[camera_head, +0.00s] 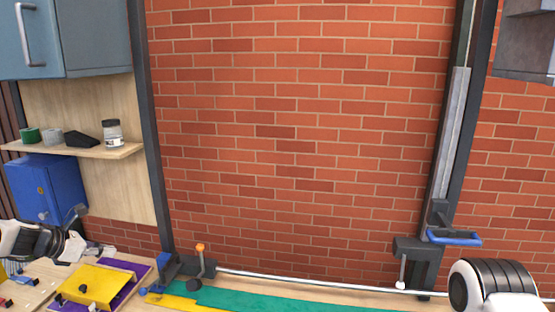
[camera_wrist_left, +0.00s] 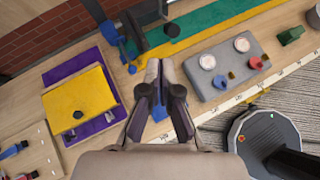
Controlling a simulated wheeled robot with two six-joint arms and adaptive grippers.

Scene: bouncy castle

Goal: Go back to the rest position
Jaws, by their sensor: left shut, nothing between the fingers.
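My left gripper (camera_head: 76,214) is at the left of the head view, in front of the blue cabinet and above the bench. In the left wrist view the gripper (camera_wrist_left: 160,66) points away from the camera, its dark fingers shut with nothing between them. A white and black part of my right arm (camera_head: 493,286) shows at the lower right of the head view. Its gripper is out of the picture.
A yellow box (camera_wrist_left: 80,103) sits on a purple mat (camera_wrist_left: 110,132) beside the left gripper. A grey block (camera_wrist_left: 232,88) with pale discs lies on its other side. A green mat (camera_head: 250,301) runs along the brick wall. A shelf (camera_head: 75,150) holds small items.

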